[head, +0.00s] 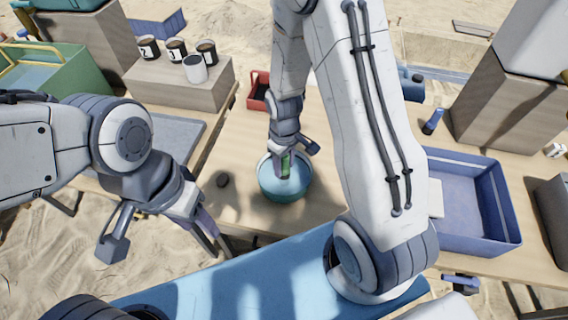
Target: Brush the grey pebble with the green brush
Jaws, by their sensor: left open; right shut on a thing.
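My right gripper (284,165) is shut on the green brush (286,164). Only a short green part of the brush shows, over the bowl, and its bristles are hidden. I cannot tell whether the brush touches the bowl's inside. My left gripper (160,240) is open and empty, in front of the table edge, lower left of the pebble.
A blue bin (495,205) stands on the right, with a small blue object (433,121) behind it. Numbered dark cups (176,50) stand on a block at the back left. The table around the pebble is clear.

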